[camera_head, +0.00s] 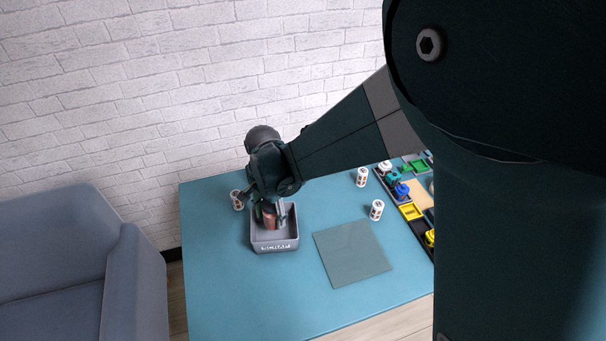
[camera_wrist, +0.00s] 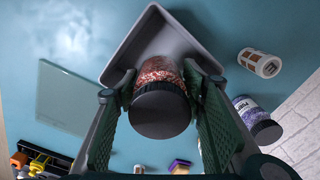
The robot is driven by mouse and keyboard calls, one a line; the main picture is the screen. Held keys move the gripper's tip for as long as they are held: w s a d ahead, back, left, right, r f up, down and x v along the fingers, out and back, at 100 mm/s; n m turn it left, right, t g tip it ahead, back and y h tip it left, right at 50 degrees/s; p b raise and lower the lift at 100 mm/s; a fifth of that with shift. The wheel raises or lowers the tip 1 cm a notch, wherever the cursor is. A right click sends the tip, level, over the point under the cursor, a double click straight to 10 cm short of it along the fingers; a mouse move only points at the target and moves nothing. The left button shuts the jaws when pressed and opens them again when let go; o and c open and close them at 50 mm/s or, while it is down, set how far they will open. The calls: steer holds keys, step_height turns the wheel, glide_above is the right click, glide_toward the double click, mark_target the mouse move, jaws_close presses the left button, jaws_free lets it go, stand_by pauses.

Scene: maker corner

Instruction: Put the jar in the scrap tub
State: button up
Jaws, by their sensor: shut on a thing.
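The jar, with reddish bits inside and a dark lid, is between my gripper's fingers in the wrist view (camera_wrist: 160,72). The jar (camera_wrist: 157,68) shows as a reddish shape in the head view (camera_head: 270,222). My gripper (camera_head: 268,207) is shut on it and points down into the grey scrap tub (camera_head: 275,246). The tub also shows beyond the jar in the wrist view (camera_wrist: 181,41). The jar's lower part lies within the tub's outline. I cannot tell whether it touches the tub's floor.
A second, purple-filled jar (camera_wrist: 250,112) shows in the wrist view. A flat grey-green mat (camera_head: 352,253) lies right of the tub. Parts trays (camera_head: 411,212) line the right.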

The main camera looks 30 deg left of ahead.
mark_target(273, 220)
steer(key=shift+f, duration=1.55)
steer(key=shift+f+b, duration=0.55)
steer(key=shift+f, duration=1.3)
steer(key=shift+f, duration=0.2)
steer(key=o, duration=1.1)
steer(key=shift+r, duration=0.2)
step_height(273, 220, up, 12)
steer(key=shift+r+p, duration=0.1)
steer(key=shift+p, duration=0.85)
